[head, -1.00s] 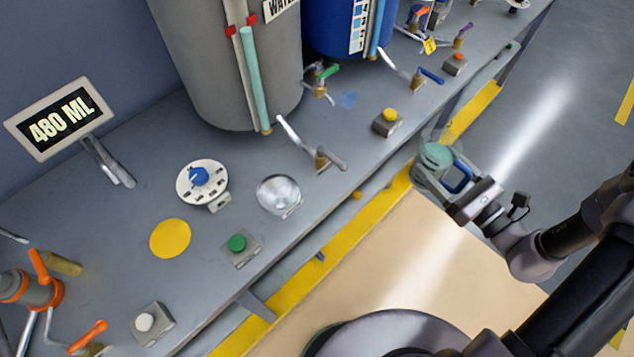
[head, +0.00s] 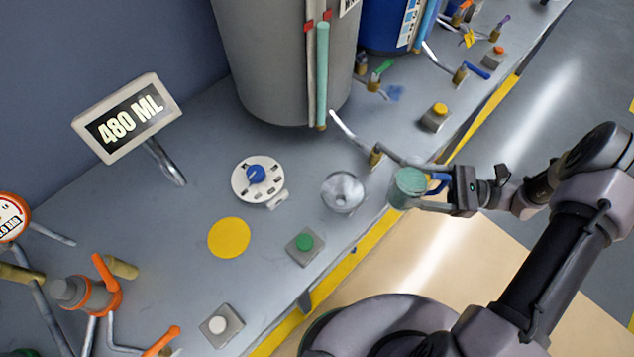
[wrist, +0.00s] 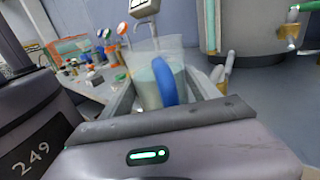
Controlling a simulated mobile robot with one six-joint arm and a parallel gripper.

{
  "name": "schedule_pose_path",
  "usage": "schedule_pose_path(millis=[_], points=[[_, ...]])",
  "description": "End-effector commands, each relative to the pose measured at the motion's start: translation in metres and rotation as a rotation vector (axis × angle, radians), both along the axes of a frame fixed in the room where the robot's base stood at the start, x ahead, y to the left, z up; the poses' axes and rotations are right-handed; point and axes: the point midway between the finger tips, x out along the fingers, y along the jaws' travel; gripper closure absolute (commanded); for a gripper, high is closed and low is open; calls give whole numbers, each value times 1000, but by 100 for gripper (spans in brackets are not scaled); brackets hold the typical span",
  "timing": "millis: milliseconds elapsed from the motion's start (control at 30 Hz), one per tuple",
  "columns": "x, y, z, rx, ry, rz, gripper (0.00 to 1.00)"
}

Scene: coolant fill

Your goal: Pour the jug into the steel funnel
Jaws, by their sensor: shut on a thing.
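A clear jug (head: 409,187) with pale green liquid and a blue handle is in my gripper (head: 432,190), near the bench's front edge. My gripper is shut on it at the handle side. In the wrist view the jug (wrist: 147,85) stands between the fingers, with its blue handle (wrist: 165,82) toward the camera. The jug looks roughly upright. The steel funnel (head: 342,192) is on the bench just left of the jug in the head view, and a gap shows between them. The funnel cannot be made out in the wrist view.
A grey tank (head: 275,70) with a lever tap (head: 375,157) stands behind the funnel. A white dial with a blue knob (head: 256,174), a green button (head: 304,242) and a yellow disc (head: 229,237) lie around it. A display (head: 128,118) reads 480 ML.

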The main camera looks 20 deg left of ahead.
Motion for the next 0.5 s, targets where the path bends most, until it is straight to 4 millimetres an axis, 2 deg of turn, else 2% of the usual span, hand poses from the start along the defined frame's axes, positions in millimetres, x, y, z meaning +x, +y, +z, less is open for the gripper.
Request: schedule_pose_path(millis=[500], points=[[-1, 2, 2, -35, -14, -1, 99]])
